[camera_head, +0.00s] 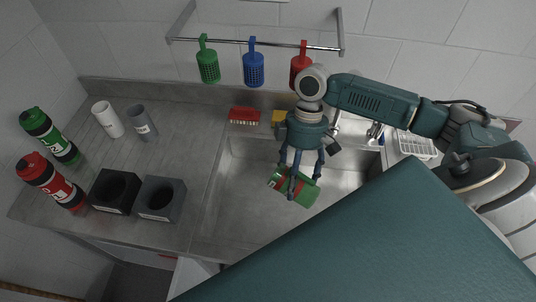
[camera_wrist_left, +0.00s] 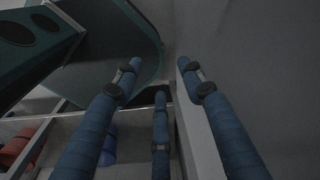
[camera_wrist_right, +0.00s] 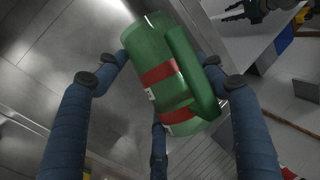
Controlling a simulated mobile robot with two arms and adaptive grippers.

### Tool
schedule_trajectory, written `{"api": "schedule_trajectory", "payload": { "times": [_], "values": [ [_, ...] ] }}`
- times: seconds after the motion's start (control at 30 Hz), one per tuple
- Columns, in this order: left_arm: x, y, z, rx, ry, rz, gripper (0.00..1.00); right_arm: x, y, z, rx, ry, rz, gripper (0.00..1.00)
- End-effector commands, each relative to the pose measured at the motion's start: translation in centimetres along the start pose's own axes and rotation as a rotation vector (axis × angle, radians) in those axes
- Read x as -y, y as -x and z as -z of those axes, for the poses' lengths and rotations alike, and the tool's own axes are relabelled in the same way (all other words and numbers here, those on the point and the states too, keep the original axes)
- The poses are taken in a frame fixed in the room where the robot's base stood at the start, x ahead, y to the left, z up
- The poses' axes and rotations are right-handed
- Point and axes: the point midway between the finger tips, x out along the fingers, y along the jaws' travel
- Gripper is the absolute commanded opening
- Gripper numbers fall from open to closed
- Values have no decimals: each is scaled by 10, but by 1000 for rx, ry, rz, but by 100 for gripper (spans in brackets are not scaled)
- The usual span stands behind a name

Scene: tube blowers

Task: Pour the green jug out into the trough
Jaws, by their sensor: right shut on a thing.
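The green jug (camera_head: 279,180) with red bands is in my right gripper (camera_head: 300,181), over the metal trough (camera_head: 345,165). The jug lies tilted well over from upright in the head view. In the right wrist view the green jug (camera_wrist_right: 150,55) sits between my blue fingers, its handle toward the right. No liquid shows leaving it, and its inside is hidden. My left gripper (camera_wrist_left: 160,70) shows only in its own wrist view, fingers apart with nothing between them.
Green (camera_head: 47,135) and red (camera_head: 50,181) bottles, white (camera_head: 107,119) and grey (camera_head: 141,123) cups, and black (camera_head: 115,190) and grey (camera_head: 161,199) holders stand on the left counter. A red brush (camera_head: 244,116) lies behind the trough. Baskets hang from a rail (camera_head: 270,43).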

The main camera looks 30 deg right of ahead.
Motion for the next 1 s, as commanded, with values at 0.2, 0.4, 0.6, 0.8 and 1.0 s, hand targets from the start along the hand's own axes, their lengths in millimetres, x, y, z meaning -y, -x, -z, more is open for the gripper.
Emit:
{"api": "schedule_trajectory", "payload": {
  "times": [0.2,0.4,0.6,0.8,1.0],
  "values": [
    [0,0,0,0,0,0,40,2,6,-8,-200,78,-33,32],
    [0,0,2,-2,0,0,40,5,11,-4,-336,135,-51,32],
    [0,0,-1,1,0,0,40,6,13,-4,-392,156,-59,32],
    [0,0,0,0,0,0,40,8,17,-6,-521,209,-75,32],
    [0,0,1,-1,0,0,40,9,23,-4,-642,252,-97,32]
  ]
}}
